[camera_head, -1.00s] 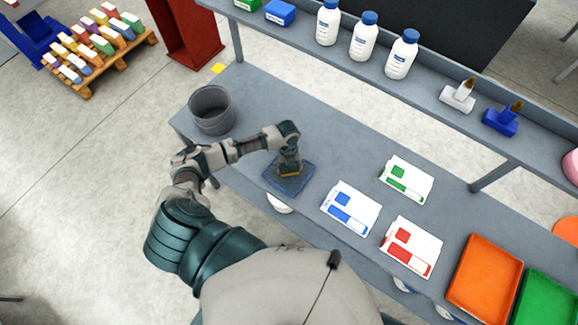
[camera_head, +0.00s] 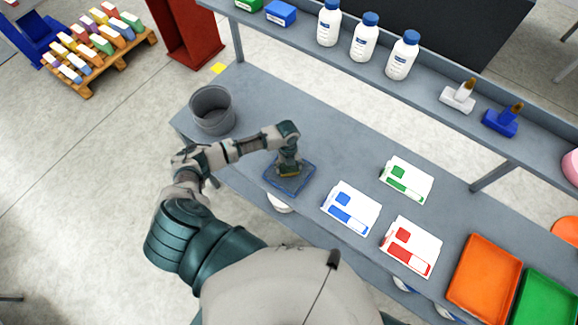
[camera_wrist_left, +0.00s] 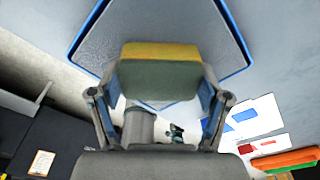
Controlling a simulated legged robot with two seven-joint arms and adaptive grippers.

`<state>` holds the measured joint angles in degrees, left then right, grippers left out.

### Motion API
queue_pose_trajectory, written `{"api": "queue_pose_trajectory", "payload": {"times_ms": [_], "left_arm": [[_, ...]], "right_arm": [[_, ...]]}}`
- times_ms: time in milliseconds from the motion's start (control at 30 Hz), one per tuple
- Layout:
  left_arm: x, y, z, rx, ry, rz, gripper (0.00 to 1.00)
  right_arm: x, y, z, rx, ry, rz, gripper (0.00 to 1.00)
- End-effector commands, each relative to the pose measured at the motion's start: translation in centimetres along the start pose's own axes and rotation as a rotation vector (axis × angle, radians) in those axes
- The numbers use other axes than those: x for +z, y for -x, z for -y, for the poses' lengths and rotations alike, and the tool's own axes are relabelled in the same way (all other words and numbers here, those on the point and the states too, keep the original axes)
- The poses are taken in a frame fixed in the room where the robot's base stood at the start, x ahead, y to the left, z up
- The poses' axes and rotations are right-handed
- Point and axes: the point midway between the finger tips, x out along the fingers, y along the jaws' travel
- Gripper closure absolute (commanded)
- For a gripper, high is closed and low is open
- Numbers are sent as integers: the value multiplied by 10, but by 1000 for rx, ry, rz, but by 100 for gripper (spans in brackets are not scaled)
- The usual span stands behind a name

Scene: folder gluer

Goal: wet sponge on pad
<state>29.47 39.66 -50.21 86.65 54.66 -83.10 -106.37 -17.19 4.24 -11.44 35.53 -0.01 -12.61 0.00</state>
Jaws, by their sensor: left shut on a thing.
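The sponge (camera_wrist_left: 160,68), yellow on one edge and grey-olive on its face, is between the fingers of my left gripper (camera_wrist_left: 158,100) in the left wrist view. The sponge is over the blue-rimmed grey pad (camera_head: 302,187) on the table. I cannot tell whether it touches the pad. The pad also shows in the left wrist view (camera_wrist_left: 105,35). My right gripper is not in view.
A grey bucket (camera_head: 212,112) stands at the table's left end. Flat cartons in blue (camera_head: 351,208), green (camera_head: 406,180) and red (camera_head: 411,246) lie right of the pad. Orange (camera_head: 484,279) and green (camera_head: 548,302) trays sit farther right. A raised shelf (camera_head: 430,85) with bottles runs along the back.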

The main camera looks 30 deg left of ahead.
Motion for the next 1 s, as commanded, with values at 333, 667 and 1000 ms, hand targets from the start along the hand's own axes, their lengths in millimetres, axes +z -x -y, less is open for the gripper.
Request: {"api": "queue_pose_trajectory", "payload": {"times_ms": [333, 667, 1000], "left_arm": [[-4, 31, 0, -3, -1, 1, 52], [-7, 60, 1, -3, -1, 1, 52], [-9, 69, 0, -1, 0, 1, 52]], "right_arm": [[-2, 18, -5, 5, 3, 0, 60], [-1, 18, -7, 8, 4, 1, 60], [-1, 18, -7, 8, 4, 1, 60]]}}
